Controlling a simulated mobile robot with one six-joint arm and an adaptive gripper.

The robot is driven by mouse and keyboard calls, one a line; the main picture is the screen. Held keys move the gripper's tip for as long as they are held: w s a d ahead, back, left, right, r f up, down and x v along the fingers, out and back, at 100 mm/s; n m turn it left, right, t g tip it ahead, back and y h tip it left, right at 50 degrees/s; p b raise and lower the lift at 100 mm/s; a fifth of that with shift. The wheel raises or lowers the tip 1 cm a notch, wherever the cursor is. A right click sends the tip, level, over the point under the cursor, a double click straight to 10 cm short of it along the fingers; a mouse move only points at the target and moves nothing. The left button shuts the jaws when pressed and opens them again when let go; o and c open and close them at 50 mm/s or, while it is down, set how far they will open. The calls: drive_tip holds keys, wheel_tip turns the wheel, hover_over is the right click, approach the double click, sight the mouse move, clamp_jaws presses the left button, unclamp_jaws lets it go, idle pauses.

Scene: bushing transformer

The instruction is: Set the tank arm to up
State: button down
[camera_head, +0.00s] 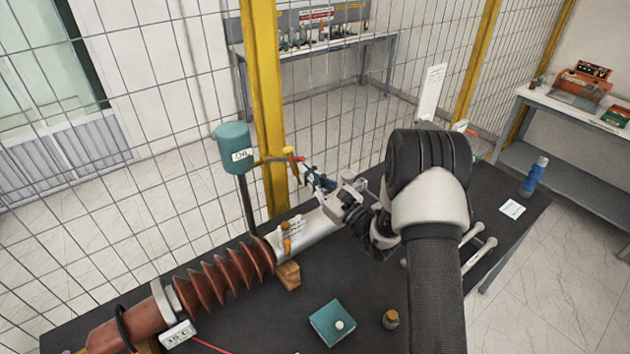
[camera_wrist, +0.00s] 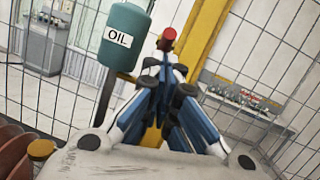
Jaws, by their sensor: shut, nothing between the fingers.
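The teal oil tank (camera_head: 234,148) sits on top of a dark arm (camera_head: 247,205) that stands nearly upright behind the ribbed red-brown bushing (camera_head: 225,280). The tank also shows at upper left in the wrist view (camera_wrist: 123,35), with its OIL label facing me. A thin pipe (camera_head: 270,160) runs right from the tank to a yellow-topped fitting (camera_head: 289,150). My gripper (camera_head: 308,176) is shut and empty, to the right of the tank. In the wrist view its blue fingers meet (camera_wrist: 165,68) just below a red knob (camera_wrist: 166,35); I cannot tell whether they touch it.
A teal box (camera_head: 332,322) and a small amber jar (camera_head: 391,319) stand on the dark table (camera_head: 290,325).

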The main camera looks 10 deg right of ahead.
idle(0.3)
drive_tip(key=w+r+g+p, duration=0.1)
drive_tip(key=r+p, duration=0.1)
drive_tip(key=w+a+r+g+h+p, duration=0.1)
drive_tip(key=w+r+p, duration=0.1)
drive_tip(key=r+p, duration=0.1)
drive_tip(key=w+r+g+h+p, duration=0.1)
drive_tip(key=r+p, duration=0.2)
drive_tip(key=shift+w+a+r+g, duration=0.2)
drive_tip(key=shift+a+r+g, duration=0.05)
drive_tip(key=shift+a+g, duration=0.15)
drive_tip(key=shift+w+a+r+m, duration=0.15)
drive_tip(key=shift+w+r+m, duration=0.05)
drive_tip(key=shift+w+m, duration=0.15)
drive_tip(key=shift+w+a+r, duration=0.2)
drive_tip(key=shift+w+r, duration=0.2)
drive_tip(key=shift+w, duration=0.1)
drive_tip(key=shift+w+a+r, duration=0.2)
drive_tip(key=shift+w+r, duration=0.15)
drive_tip(key=shift+w, duration=0.1)
